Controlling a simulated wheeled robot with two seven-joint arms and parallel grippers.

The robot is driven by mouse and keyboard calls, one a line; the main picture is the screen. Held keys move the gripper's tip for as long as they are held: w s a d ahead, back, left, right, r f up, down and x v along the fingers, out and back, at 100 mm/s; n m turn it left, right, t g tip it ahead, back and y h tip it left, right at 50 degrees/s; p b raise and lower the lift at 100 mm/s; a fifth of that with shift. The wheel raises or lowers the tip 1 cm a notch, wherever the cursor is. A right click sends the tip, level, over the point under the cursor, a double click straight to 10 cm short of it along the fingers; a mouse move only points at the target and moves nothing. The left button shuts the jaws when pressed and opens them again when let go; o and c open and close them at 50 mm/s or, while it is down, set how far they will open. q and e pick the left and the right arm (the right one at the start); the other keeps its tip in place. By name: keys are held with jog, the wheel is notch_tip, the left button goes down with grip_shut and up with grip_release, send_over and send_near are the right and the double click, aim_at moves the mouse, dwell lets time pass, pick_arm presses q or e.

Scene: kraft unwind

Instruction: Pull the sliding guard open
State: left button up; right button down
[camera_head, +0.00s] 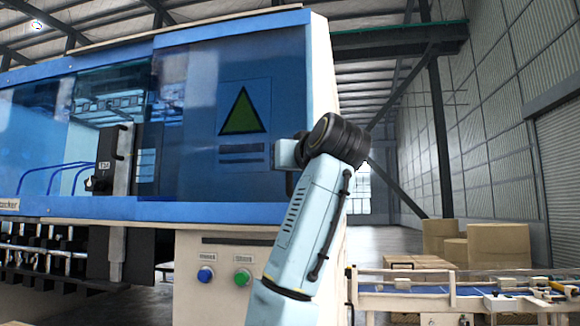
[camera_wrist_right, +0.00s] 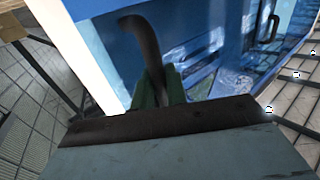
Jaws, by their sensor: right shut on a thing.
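The sliding guard (camera_head: 195,105) is a blue see-through panel on the machine's front, with a green triangle label, in the head view. It overlaps the machine window's right part; the left part shows the interior. My right arm reaches up to the guard's right edge, and its wrist hides part of that edge. In the right wrist view the dark curved handle (camera_wrist_right: 143,38) rises from the blue front. My right gripper (camera_wrist_right: 160,85) is shut on this handle, its green fingers on either side of it. My left gripper is in neither view.
A blue button (camera_head: 206,274) and a green button (camera_head: 242,277) sit on the pale panel below the guard. A conveyor (camera_head: 430,300) and cardboard boxes (camera_head: 495,245) stand at the right. Another dark handle (camera_wrist_right: 273,28) shows farther along the front in the wrist view.

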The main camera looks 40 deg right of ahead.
jog(key=c, duration=1.8)
grip_release()
jog(key=shift+r, duration=0.1)
jog(key=shift+o, duration=0.2)
jog(key=shift+s, duration=0.1)
jog(key=b+v, duration=0.4)
jog(key=v, duration=0.9)
jog(key=shift+s, duration=0.2)
